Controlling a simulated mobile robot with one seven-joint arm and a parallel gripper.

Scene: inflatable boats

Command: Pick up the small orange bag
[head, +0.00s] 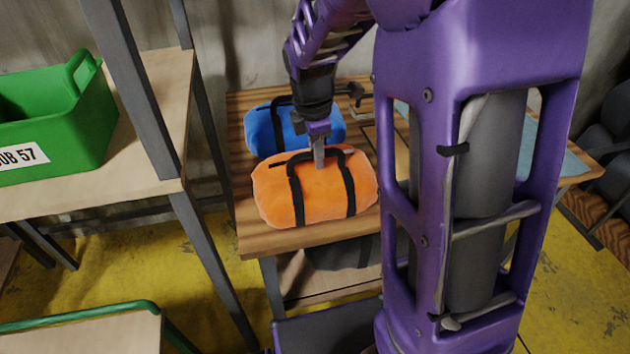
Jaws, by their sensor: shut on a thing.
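The small orange bag (318,200) with black straps lies on the wooden table (250,240), near its front left edge. My gripper (319,158) points down at the top of the bag, by its black handle. It is shut on the bag at its upper middle. The exact grip point is small, and I cannot tell whether it holds the handle or the fabric. The bag appears to rest on the table.
A blue bag (264,128) lies right behind the orange one. A green bin (50,140) stands on a shelf at the left, with a grey post (140,95) between. A dark bag (340,254) sits below the tabletop. My purple arm hides much of the table's right side.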

